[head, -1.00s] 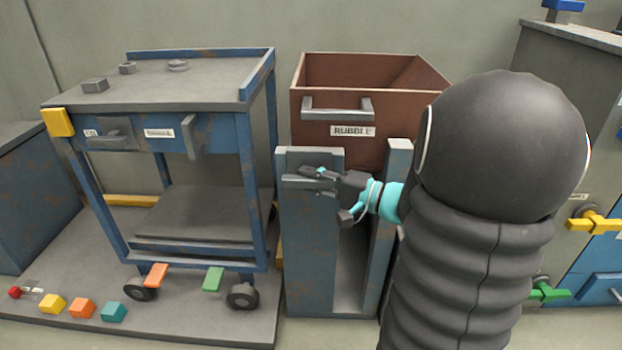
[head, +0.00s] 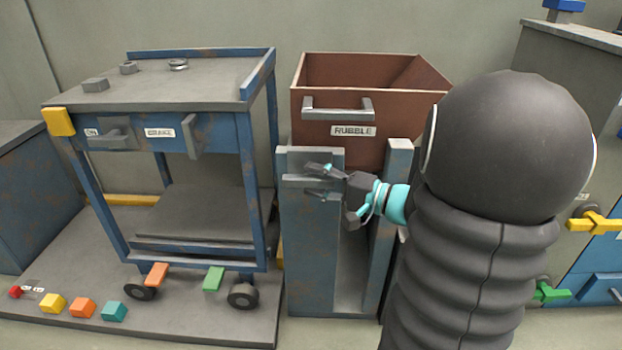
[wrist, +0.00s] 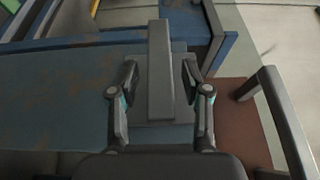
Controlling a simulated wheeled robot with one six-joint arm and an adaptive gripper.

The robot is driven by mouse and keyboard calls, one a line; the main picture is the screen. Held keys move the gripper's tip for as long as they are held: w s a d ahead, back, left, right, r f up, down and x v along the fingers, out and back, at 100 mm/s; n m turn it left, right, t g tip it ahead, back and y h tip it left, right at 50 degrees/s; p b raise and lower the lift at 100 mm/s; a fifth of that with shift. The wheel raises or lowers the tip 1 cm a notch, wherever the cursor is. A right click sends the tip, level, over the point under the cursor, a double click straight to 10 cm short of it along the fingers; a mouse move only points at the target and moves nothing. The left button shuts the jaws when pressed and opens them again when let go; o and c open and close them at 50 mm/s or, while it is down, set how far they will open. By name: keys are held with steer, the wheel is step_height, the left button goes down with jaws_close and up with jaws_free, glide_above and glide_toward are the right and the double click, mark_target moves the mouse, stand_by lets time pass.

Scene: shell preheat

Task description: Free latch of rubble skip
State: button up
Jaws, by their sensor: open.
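The brown rubble skip (head: 341,118), labelled RUBBLE, sits behind a blue-grey stand (head: 312,250) with two uprights. The latch shows in the wrist view as a grey bar (wrist: 160,60) on a small grey plate, on the blue panel. In the head view the latch area (head: 297,181) is near the top of the left upright, partly hidden by my fingers. My gripper (head: 320,181) is open at that upright. In the wrist view my gripper (wrist: 160,82) has one finger on each side of the bar, with a small gap visible on both sides.
The skip's grey handle (head: 337,107) sticks out above the stand; it also shows at right in the wrist view (wrist: 280,120). A blue cart (head: 190,80) stands close on the left. A grey cabinet (head: 565,100) with a yellow valve handle (head: 595,222) is at right.

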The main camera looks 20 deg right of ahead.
steer(key=v, duration=1)
steer(key=shift+s+d, duration=0.2)
steer(key=shift+s, duration=0.1)
steer(key=s+a+n+g+h+p, duration=0.25)
steer(key=s+a+g, duration=0.2)
steer(key=a, duration=0.45)
steer(key=s+a+n+g+h+p, duration=0.1)
steer(key=s+a+n+g+p, duration=0.2)
steer(key=a+g, duration=0.4)
steer(key=s+r+n+t+h+p, duration=0.3)
steer(key=s+r+n+h+p, duration=0.1)
steer(key=r+h, duration=0.4)
steer(key=shift+s+a+h+p, duration=0.2)
steer(key=shift+s+h+p, duration=0.2)
steer(key=shift+p, duration=0.2)
